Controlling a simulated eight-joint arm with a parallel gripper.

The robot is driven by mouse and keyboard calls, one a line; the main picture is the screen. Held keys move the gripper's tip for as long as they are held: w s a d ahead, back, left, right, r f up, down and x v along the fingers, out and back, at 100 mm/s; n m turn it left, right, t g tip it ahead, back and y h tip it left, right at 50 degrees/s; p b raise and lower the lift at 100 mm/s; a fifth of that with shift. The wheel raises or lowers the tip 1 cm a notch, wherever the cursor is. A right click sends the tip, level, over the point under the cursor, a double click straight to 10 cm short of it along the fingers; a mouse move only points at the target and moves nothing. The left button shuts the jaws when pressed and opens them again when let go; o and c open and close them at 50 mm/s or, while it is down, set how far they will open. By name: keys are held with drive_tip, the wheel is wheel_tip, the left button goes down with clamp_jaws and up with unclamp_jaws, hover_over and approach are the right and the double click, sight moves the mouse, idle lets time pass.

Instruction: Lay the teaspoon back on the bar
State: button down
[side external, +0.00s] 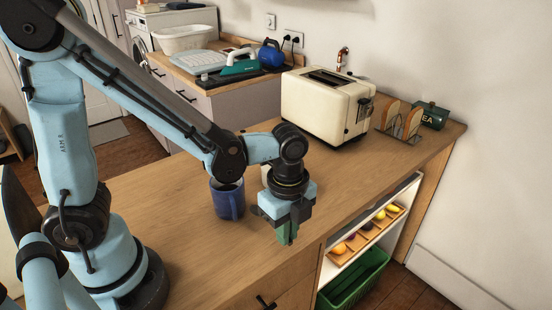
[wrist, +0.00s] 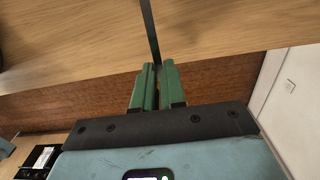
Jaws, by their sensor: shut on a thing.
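My gripper (side external: 287,234) is low at the front edge of the wooden bar (side external: 150,205), right of the blue mug (side external: 228,200) in the side external view. In the wrist view its green fingers (wrist: 156,72) are shut on a thin dark strip, which I take for the teaspoon (wrist: 150,30). The strip runs from between the fingertips to the top of the picture, across the light wood of the bar (wrist: 235,30). Its far end is out of frame. I cannot make out the teaspoon in the side external view, nor whether it touches the bar.
A pale object, mostly hidden, stands behind my wrist. A cream toaster (side external: 322,106), a rack with toast (side external: 401,122) and a green tea tin (side external: 430,115) stand farther back. Below the bar are a fruit tray and a green crate (side external: 356,280). The bar's left part looks clear.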

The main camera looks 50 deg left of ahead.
drive_tip(key=shift+f, duration=1.45)
drive_tip(key=shift+f, duration=0.1)
drive_tip(key=c, duration=1.2)
unclamp_jaws()
wheel_tip(320, 180, up, 12)
drive_tip(key=a+r+n+t, duration=0.1)
drive_tip(key=a+n+t, duration=0.6)
drive_tip(key=n, duration=1.1)
drive_tip(key=a, duration=0.3)
drive_tip(key=shift+s+r, duration=0.25)
drive_tip(key=shift+r, duration=0.05)
